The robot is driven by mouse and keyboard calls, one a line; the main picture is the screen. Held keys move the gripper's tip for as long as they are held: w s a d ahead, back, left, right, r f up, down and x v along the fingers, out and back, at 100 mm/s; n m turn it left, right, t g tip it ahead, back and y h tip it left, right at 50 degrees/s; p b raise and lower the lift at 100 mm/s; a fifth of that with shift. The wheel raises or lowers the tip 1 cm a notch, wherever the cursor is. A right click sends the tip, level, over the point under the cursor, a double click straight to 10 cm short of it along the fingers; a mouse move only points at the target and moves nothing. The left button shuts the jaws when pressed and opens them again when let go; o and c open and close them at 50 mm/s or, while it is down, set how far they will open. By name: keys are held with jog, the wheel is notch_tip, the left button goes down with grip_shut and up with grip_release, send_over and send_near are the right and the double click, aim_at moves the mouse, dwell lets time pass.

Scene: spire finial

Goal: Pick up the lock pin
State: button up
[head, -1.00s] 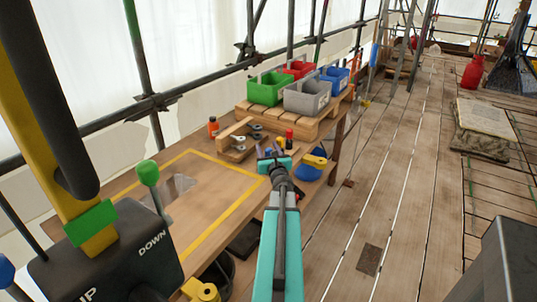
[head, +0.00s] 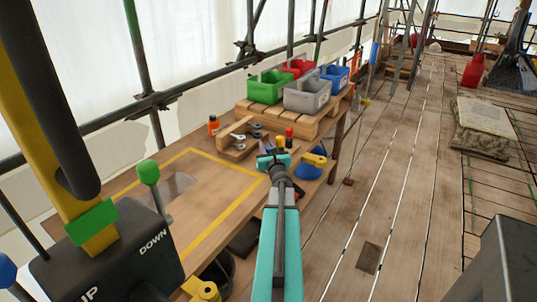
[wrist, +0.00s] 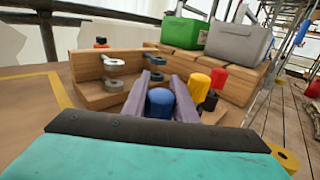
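My gripper (wrist: 161,85) reaches over the workbench. In the wrist view its two grey-purple fingers are apart. A blue rounded knob or handle (wrist: 160,102) shows between them, close to both; I cannot tell whether they touch it. A yellow handle (wrist: 202,84) and a red handle (wrist: 219,77) stand upright just right of the fingers. I cannot tell which of these, if any, is the lock pin. In the head view my gripper (head: 272,154) is near the bench's right end, beside the yellow handle (head: 280,141) and red handle (head: 289,133).
A wooden holder (wrist: 95,97) with grey metal fittings stands left of the fingers. Behind, a slatted wooden platform (head: 275,115) carries green, red, grey and blue bins. An orange bottle (head: 213,125) stands behind the holder. The yellow-outlined bench area (head: 200,200) is mostly clear.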

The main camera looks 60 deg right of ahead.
grip_shut()
jog(key=shift+r, duration=0.1)
notch_tip(320, 180, up, 10)
jog(key=p, duration=0.2)
dwell(0.4)
